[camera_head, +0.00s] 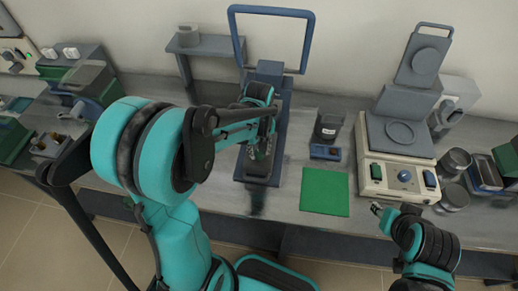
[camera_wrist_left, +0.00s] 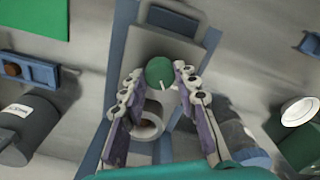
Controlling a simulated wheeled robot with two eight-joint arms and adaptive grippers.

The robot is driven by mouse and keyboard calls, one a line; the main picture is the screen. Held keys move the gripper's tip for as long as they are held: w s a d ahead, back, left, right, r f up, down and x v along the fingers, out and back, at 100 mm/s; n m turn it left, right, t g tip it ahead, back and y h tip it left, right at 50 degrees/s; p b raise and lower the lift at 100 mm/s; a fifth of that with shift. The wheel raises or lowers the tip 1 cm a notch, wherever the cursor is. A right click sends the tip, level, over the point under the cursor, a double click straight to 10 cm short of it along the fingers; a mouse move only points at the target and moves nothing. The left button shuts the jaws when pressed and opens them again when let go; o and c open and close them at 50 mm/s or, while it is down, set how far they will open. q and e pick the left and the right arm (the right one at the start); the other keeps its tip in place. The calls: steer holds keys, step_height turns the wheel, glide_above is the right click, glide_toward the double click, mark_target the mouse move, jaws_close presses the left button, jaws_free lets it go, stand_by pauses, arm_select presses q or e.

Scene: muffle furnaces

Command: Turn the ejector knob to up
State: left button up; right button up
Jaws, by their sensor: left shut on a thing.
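The green round knob (camera_wrist_left: 159,70) shows in the left wrist view, with a white mark pointing toward the bottom of the picture. It sits on the grey and blue press (camera_wrist_left: 176,18), which has a tall blue frame (camera_head: 306,40) in the head view. My left gripper (camera_wrist_left: 160,78) has a finger on each side of the knob and is shut on it. In the head view my left gripper (camera_head: 258,142) is over the press and hides the knob. My right gripper (camera_head: 384,212) is low at the right, off the bench's front edge; its jaw opening is unclear.
A green mat (camera_head: 324,192) lies right of the press.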

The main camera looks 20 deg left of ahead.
arm_select(q)
steer(key=m, duration=0.4)
steer(key=shift+m, duration=0.3)
steer(key=m, duration=0.4)
steer(key=shift+m+p, duration=0.3)
steer(key=shift+p, duration=0.05)
steer(key=m, duration=0.4)
steer(key=shift+m, duration=0.3)
steer(key=m, duration=0.4)
steer(key=shift+m, duration=0.3)
steer(key=o, duration=1.2)
steer(key=shift+c, duration=0.2)
